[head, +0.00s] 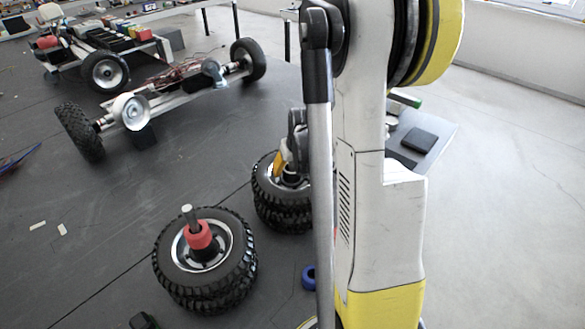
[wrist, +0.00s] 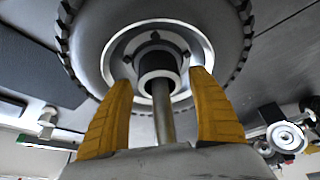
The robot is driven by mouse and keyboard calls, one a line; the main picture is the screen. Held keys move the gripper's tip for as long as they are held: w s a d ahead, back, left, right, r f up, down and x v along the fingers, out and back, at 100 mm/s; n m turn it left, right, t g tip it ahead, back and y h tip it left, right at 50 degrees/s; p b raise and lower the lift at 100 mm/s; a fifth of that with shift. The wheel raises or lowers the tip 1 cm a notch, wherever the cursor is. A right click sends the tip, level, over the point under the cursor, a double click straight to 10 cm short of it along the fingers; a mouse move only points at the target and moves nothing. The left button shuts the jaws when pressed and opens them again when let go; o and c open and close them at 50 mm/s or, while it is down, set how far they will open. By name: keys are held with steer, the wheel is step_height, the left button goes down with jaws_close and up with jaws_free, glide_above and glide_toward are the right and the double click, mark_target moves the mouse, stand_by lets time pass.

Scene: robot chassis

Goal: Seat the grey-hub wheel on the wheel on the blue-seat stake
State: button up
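A stack of black-tyred wheels (head: 268,203) stands on the dark table in the middle of the head view, partly hidden by my arm. My gripper (head: 290,168) is over its top wheel. In the wrist view that wheel (wrist: 95,45) has a silver rim and a dark grey hub (wrist: 158,62), with a metal stake (wrist: 163,110) rising through it between my fingers. My gripper (wrist: 162,82) is open, one yellow finger each side of the hub, with visible gaps. A blue ring (head: 309,278) shows beside my arm; I cannot tell whether it belongs to a stake.
A second wheel stack (head: 235,270) with a red hub (head: 199,235) on a metal stake (head: 187,214) stands to the left. The robot chassis (head: 180,98) with mounted wheels is at the back. Table between chassis and stacks is mostly clear.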

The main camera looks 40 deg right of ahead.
steer(key=shift+s+a+f, duration=0.2)
steer(key=shift+s+f, duration=0.25)
steer(key=w+v, duration=0.1)
steer(key=v, duration=1.1)
steer(key=shift+d+r, duration=0.25)
steer(key=shift+r, duration=0.25)
steer(key=shift+s, duration=0.1)
